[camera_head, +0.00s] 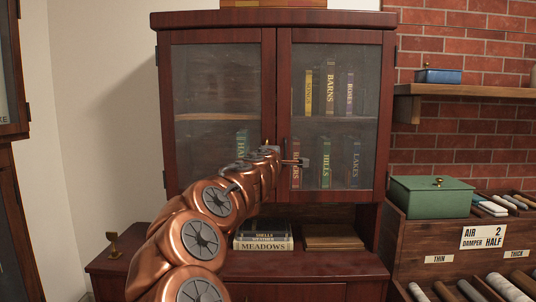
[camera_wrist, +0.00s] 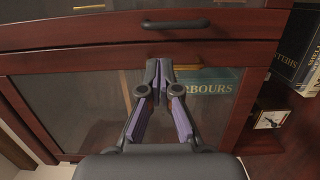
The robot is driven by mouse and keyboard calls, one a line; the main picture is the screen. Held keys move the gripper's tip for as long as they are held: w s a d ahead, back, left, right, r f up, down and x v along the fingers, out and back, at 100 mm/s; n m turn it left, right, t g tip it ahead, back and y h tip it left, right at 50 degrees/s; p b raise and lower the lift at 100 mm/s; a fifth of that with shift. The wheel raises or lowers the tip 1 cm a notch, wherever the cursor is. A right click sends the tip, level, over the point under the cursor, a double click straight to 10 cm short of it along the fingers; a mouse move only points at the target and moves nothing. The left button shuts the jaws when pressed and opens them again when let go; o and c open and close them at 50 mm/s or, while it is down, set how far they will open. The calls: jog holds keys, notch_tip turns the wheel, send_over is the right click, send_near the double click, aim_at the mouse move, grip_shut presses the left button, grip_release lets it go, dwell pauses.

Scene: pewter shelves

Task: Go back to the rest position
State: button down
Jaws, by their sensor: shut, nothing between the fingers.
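My gripper (camera_wrist: 159,70) is shut and empty in the wrist view, its two purple-padded fingers together. It is in front of the left glass door (camera_head: 218,90) of the dark red cabinet (camera_head: 275,19), close to the middle stiles. In the head view my copper arm reaches up to the cabinet, and the fingertips are hard to make out there. The right glass door (camera_head: 318,82) is closed beside the left one, and both look shut. A dark door handle (camera_wrist: 175,24) crosses the stile just beyond the fingertips in the wrist view.
Books such as Barns (camera_head: 330,88) stand behind the glass. A book stack (camera_head: 263,244) lies in the open niche below. A green box (camera_head: 431,197) sits on the right-hand drawer unit. A small brass object (camera_head: 113,244) stands on the left ledge. A wall shelf (camera_head: 465,89) juts out at right.

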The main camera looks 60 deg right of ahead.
jog(key=shift+s+a, duration=0.15)
jog(key=shift+s, duration=0.25)
